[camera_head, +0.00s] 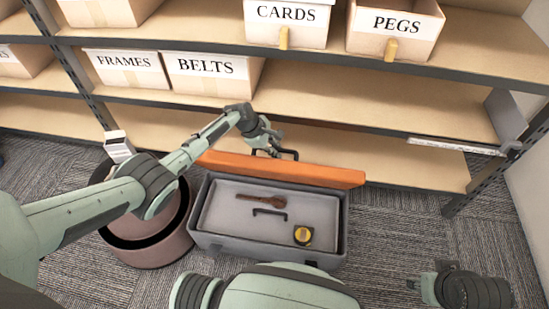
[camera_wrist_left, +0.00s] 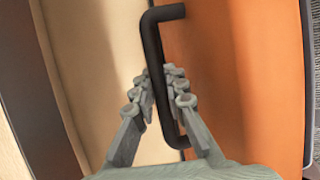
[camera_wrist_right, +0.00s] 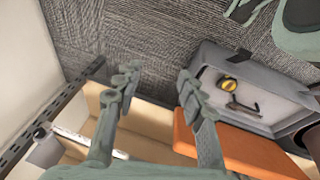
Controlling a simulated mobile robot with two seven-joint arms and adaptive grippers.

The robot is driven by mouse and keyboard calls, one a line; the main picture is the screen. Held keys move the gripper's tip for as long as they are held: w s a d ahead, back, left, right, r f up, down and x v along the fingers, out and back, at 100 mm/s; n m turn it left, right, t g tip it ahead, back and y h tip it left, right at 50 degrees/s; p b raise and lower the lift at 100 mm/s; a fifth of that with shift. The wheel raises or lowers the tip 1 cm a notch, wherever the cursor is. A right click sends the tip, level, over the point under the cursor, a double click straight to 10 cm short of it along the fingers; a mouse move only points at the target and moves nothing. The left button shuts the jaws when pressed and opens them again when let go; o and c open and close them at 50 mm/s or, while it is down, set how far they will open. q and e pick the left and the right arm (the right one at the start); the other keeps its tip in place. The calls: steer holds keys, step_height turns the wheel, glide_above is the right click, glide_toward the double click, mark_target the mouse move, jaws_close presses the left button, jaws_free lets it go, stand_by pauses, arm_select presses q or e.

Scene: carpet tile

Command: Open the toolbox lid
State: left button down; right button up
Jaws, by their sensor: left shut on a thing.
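The grey toolbox (camera_head: 215,246) sits on the carpet in front of the shelf, its inside uncovered. Its orange lid (camera_head: 310,174) stands raised along the far edge; it also shows in the left wrist view (camera_wrist_left: 245,75) and the right wrist view (camera_wrist_right: 245,150). My left gripper (camera_head: 272,150) is behind the lid. In the left wrist view its fingers (camera_wrist_left: 168,105) close around the black lid handle (camera_wrist_left: 155,55). My right gripper (camera_head: 412,284) is apart from the toolbox at the lower right. In the right wrist view its fingers (camera_wrist_right: 158,85) are spread and empty.
Inside the toolbox are a grey tray with a black handle (camera_head: 270,212), a brown tool (camera_head: 262,198) and a yellow tape measure (camera_head: 303,235). A round brown bin (camera_head: 150,250) stands close left. Shelves with labelled boxes (camera_head: 205,75) are behind. Carpet is free at right.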

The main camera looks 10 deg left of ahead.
arm_select(q)
steer(key=shift+w+a, duration=0.2)
steer(key=shift+w, duration=0.1)
arm_select(e)
steer(key=shift+s+r, duration=0.1)
steer(key=shift+r, duration=0.35)
arm_select(q)
steer(key=c, duration=1.8)
jaws_free()
steer(key=v, duration=1.2)
